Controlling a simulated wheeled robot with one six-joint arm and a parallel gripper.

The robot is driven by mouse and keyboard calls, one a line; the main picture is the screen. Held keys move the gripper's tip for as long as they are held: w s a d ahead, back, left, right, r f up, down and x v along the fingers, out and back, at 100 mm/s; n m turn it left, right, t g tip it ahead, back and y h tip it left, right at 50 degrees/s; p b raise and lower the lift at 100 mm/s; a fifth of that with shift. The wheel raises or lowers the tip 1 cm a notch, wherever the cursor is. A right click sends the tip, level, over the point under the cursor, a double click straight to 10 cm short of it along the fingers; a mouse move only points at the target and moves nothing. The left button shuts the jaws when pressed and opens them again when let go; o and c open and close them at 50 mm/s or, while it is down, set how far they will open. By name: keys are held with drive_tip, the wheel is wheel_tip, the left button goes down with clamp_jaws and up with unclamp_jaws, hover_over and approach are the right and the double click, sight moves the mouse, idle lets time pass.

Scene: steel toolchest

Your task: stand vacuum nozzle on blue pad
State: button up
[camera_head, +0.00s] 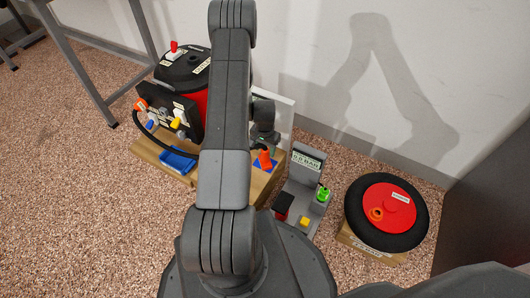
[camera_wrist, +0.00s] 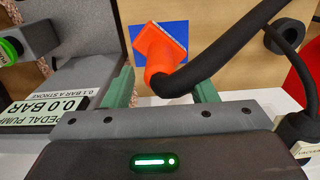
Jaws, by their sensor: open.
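The orange vacuum nozzle (camera_wrist: 156,52) is on the blue pad (camera_wrist: 178,27) in the wrist view, with a thick black hose (camera_wrist: 232,48) joined to its near end. In the head view the nozzle (camera_head: 265,158) looks roughly upright, slightly tilted, over the blue pad (camera_head: 273,167) on a wooden base. I cannot tell whether its foot sits fully flat. My gripper (camera_wrist: 164,84) is open, its two green fingers apart on either side of the nozzle's near end, not visibly touching it. In the head view my arm hides most of the gripper and part of the base.
A red and black vacuum drum (camera_head: 187,70) stands behind a black panel with valves, left of my arm. A blue tray (camera_head: 178,160) lies before it. A grey pedal pump (camera_head: 305,180) and a black tyre with red hub (camera_head: 392,208) stand right. The carpet at front left is clear.

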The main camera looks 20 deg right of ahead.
wheel_tip(320, 180, up, 7)
drive_tip(key=shift+r+p, duration=0.15)
drive_tip(key=shift+p, duration=0.75)
idle(0.6)
